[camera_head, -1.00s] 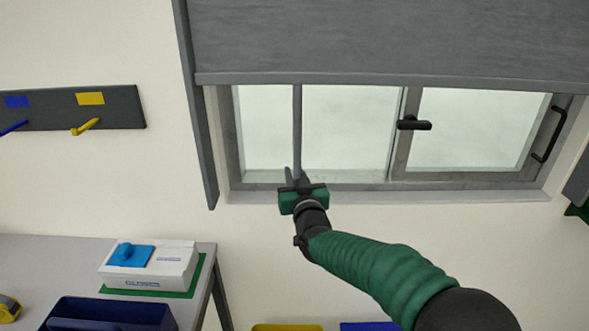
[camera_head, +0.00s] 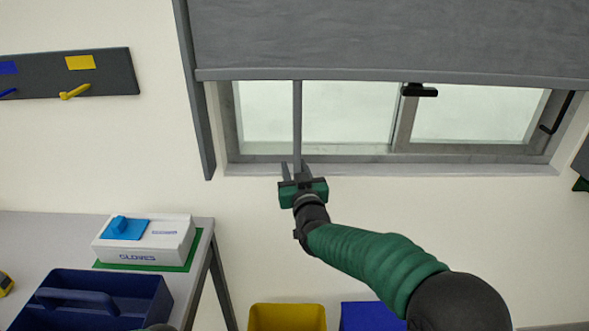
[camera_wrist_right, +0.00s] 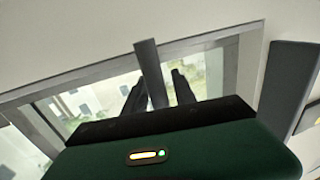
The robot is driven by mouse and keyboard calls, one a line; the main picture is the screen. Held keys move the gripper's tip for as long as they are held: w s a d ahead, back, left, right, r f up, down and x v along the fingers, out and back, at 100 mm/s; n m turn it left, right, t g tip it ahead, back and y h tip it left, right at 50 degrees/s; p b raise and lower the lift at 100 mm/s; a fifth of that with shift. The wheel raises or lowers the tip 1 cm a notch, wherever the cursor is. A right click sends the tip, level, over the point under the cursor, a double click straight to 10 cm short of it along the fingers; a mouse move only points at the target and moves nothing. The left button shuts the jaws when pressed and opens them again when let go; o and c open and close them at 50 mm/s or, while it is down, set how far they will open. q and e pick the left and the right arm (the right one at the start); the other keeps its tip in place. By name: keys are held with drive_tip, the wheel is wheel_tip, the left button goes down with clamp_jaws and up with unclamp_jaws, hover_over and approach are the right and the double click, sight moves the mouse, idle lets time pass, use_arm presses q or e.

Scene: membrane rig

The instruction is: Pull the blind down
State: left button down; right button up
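The grey blind (camera_head: 390,40) hangs over the upper part of the window (camera_head: 320,118), its bottom bar (camera_head: 400,75) level across the frame. A thin grey rod (camera_head: 297,120) hangs from this bar. My right gripper (camera_head: 296,172), on the green arm, is at the rod's lower end, just below the window sill. Its dark fingers stand on both sides of the rod, which moves with it. In the right wrist view the rod (camera_wrist_right: 150,72) passes between the fingers (camera_wrist_right: 157,92); the contact itself is not clear.
A black window handle (camera_head: 419,91) sits just under the blind's bar. A bench (camera_head: 30,228) at left holds a glove box (camera_head: 146,240) and a blue tote (camera_head: 95,296). Yellow (camera_head: 287,318) and blue (camera_head: 370,317) bins stand below. Open space lies between gripper and bins.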

drive_tip(key=shift+o, duration=0.4)
drive_tip(key=s+d+b, duration=0.1)
drive_tip(key=s+d, duration=0.2)
drive_tip(key=s, duration=1.3)
drive_tip(key=shift+s+d, duration=0.15)
drive_tip(key=shift+s, duration=0.1)
